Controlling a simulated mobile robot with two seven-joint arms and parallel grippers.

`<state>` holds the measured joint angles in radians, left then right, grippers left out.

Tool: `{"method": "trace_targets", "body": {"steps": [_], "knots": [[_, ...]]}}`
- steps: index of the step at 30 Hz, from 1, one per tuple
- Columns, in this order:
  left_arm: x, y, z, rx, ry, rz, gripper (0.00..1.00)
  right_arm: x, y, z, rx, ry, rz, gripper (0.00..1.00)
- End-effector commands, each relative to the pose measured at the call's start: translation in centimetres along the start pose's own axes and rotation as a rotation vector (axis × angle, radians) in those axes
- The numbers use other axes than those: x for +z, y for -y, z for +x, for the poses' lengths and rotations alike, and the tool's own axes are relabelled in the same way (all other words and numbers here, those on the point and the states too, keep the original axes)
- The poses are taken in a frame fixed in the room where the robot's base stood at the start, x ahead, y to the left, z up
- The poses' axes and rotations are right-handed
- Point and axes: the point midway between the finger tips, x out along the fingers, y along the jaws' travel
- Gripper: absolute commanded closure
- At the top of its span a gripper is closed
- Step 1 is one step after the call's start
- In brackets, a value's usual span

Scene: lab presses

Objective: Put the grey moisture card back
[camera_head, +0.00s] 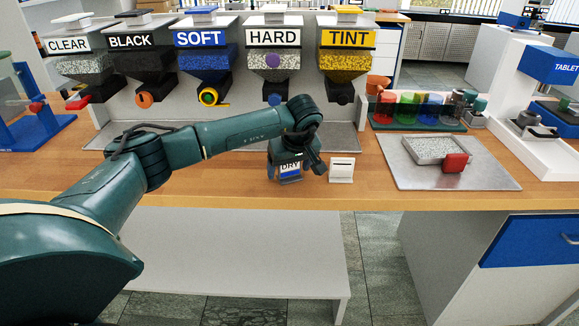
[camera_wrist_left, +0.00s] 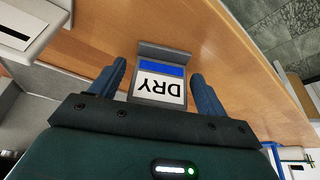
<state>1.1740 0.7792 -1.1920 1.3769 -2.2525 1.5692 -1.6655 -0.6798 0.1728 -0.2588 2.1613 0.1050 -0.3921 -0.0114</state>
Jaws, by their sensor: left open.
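The moisture card (camera_head: 290,168) has a grey frame with a white DRY label and a blue band. It stands on the wooden bench near the front edge, and its upper part is hidden by my gripper in the head view. My left gripper (camera_head: 296,164) is open above it. In the left wrist view the card (camera_wrist_left: 160,84) lies between the two spread fingers of my left gripper (camera_wrist_left: 158,70), with a visible gap on each side. A white slotted block (camera_head: 341,170) stands just right of the card; it also shows in the left wrist view (camera_wrist_left: 22,28). My right gripper is out of view.
Hoppers labelled CLEAR, BLACK, SOFT, HARD and TINT (camera_head: 346,60) stand behind. A grey mat (camera_head: 410,180) with a granule tray (camera_head: 432,149) and a red block (camera_head: 455,163) lies to the right. A rack of coloured cups (camera_head: 408,110) stands behind it.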

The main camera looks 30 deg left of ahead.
Motion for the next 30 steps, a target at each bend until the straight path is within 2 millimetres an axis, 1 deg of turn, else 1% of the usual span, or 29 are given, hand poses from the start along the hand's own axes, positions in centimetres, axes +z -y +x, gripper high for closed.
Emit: {"method": "trace_targets", "body": {"steps": [3,5,8,15,18,21,25,30], "knots": [[-0.2,0.0,-0.5,0.0,0.0,0.0,0.24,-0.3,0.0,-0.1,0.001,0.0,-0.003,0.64],[-0.2,0.0,-1.0,0.001,-0.001,0.0,0.24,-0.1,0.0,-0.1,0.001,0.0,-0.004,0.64],[-0.2,0.0,-2.7,0.003,-0.003,0.0,0.24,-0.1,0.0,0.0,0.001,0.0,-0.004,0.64],[-0.2,-0.1,-8.0,0.004,-0.003,0.001,0.24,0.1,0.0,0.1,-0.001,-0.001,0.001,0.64],[-0.2,-0.1,-9.8,0.004,-0.003,0.001,0.24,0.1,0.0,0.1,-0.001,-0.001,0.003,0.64],[-0.2,-0.1,-11.2,0.003,-0.002,0.0,0.24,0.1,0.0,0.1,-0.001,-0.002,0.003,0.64],[-0.1,0.0,-12.1,0.001,0.0,0.001,0.24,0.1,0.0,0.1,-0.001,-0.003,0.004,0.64],[-0.1,0.0,-12.4,0.001,0.0,0.001,0.24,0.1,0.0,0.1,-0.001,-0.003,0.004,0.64]]}}
